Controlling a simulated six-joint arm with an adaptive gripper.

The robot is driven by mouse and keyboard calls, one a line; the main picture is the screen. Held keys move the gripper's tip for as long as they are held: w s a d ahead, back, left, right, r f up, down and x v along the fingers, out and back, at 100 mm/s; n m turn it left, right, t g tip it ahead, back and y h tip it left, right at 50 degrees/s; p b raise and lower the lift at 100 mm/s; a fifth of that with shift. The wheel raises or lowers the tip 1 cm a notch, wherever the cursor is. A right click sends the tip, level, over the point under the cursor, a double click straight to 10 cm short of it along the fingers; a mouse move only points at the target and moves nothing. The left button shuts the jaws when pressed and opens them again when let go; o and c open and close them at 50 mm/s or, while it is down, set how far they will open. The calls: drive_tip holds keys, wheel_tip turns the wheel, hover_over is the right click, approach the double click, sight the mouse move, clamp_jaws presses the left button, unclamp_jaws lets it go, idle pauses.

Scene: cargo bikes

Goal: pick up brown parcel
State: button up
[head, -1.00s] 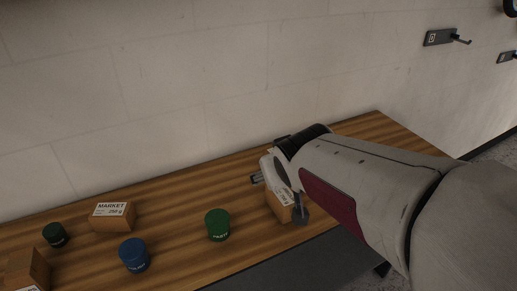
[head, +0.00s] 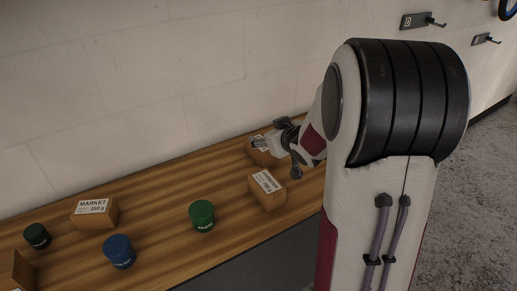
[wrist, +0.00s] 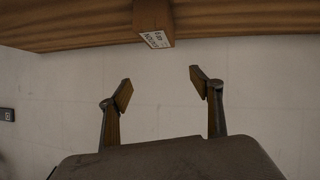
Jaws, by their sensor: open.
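Several brown box-shaped parcels with white labels are on the wooden bench. One parcel (head: 268,192) stands near the front edge, just below my gripper (head: 277,156) in the head view. A second parcel (head: 259,153) is farther back by the wall, partly hidden behind my gripper. A third, marked MARKET (head: 95,215), stands to the left, and part of a fourth (head: 14,271) shows at the left edge. In the wrist view my gripper (wrist: 162,86) is open, with nothing between its fingers. A labelled parcel (wrist: 154,20) shows beyond the fingertips there, apart from them.
A green tin (head: 202,216), a blue tin (head: 119,252) and a dark green tin (head: 37,236) stand on the wooden bench (head: 160,205). The pale wall (head: 150,100) rises right behind it. Wall hooks (head: 424,21) are at the upper right.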

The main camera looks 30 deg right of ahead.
sight(261, 150)
drive_tip(key=d+f, duration=0.1)
drive_tip(key=f, duration=0.1)
drive_tip(key=w+d+f+t+y, duration=0.1)
drive_tip(key=f, duration=0.1)
drive_tip(key=f+y, duration=0.1)
drive_tip(key=f, duration=0.2)
drive_tip(key=shift+w+d+n, duration=0.3)
drive_tip(key=shift+w+d, duration=0.1)
drive_tip(key=shift+d+f+t+y, duration=0.1)
drive_tip(key=shift+f+t+y, duration=0.3)
drive_tip(key=shift+f+y, duration=0.2)
drive_tip(key=shift+x, duration=1.25)
drive_tip(key=shift+x, duration=2.6)
drive_tip(key=c, duration=1.6)
